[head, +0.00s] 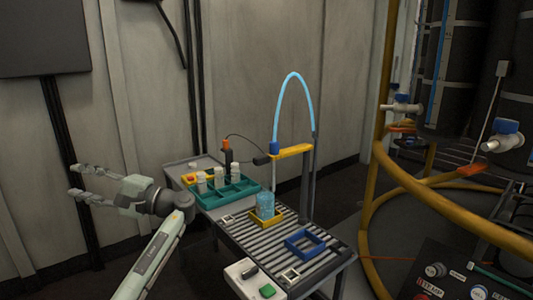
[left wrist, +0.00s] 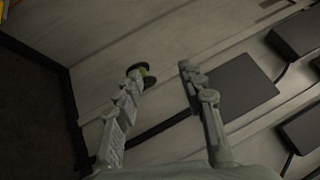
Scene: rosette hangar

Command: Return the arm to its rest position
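My left gripper (head: 78,182) is raised at the left of the head view, in front of the wall and left of the bench. Its two fingers are spread apart with nothing between them. In the left wrist view the fingers (left wrist: 160,78) also stand apart and point at the wall. My right gripper is in neither view.
The ribbed bench (head: 235,238) carries a teal tray (head: 246,188) with several white containers, a blue cup (head: 266,205) in a yellow frame, and an empty blue frame (head: 317,243). A blue hose arches above. Yellow pipes (head: 455,222) stand right. Space around my left gripper looks clear.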

